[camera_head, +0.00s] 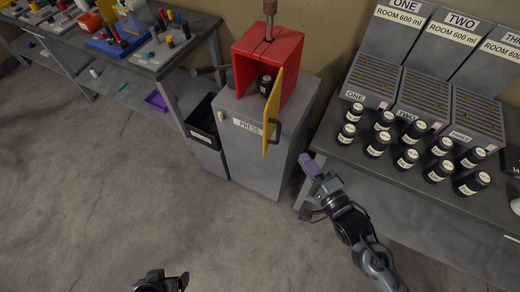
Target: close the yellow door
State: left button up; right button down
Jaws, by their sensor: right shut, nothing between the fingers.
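The yellow door (272,115) is hinged at the right front edge of the red press box (267,43) and stands wide open, swung out toward me. A dark handle (274,130) is on its right face. A dark bottle (266,84) stands inside the box. My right gripper (307,163) is shut and empty, to the lower right of the door and apart from it, near the corner of the right table. My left gripper (182,281) shows only partly at the bottom edge, far from the door; its fingers are not clear.
The box sits on a grey cabinet labelled PRESS (247,155). A black bin (204,122) is at its left. The right table (400,193) holds several dark bottles (377,145) close to my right arm. The floor (110,200) in front is clear.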

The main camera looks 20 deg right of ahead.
jog(key=f, duration=0.1)
jog(key=b, duration=0.1)
send_near(267, 125)
jog(key=w+d, duration=0.2)
jog(key=w, duration=0.1)
jog(key=shift+w+d, duration=0.1)
jog(key=shift+d, duration=0.1)
jog(key=shift+w+a, duration=1)
jog(key=shift+a, duration=0.2)
jog(key=shift+w+a, duration=0.35)
jog(key=shift+a, duration=0.2)
